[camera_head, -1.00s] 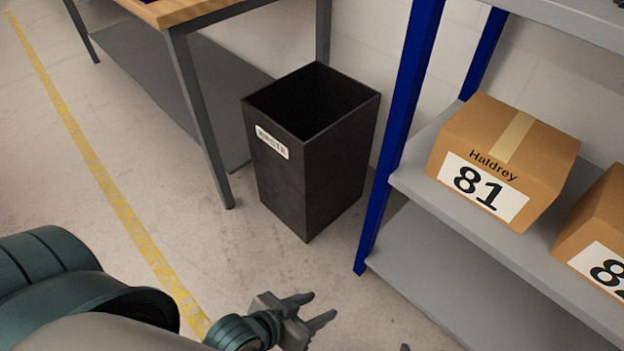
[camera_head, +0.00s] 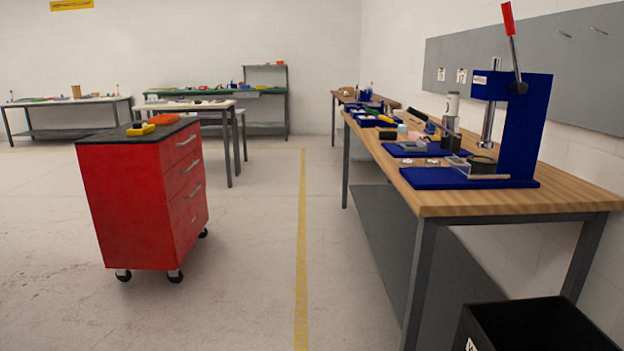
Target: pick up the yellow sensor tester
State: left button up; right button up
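A small yellow object (camera_head: 141,130) lies on the dark top of the red drawer cart (camera_head: 140,205) at the left. It may be the yellow sensor tester, but it is too small to tell. Neither of my grippers shows in this view.
An orange item (camera_head: 163,119) lies behind the yellow object on the cart. The wooden workbench (camera_head: 440,200) carries a blue press (camera_head: 525,125) and several small things. A black bin (camera_head: 540,330) stands at bottom right. Open floor (camera_head: 255,260) lies between cart and workbench.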

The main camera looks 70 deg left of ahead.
aim_at(138, 130)
jog(key=u, duration=3.2)
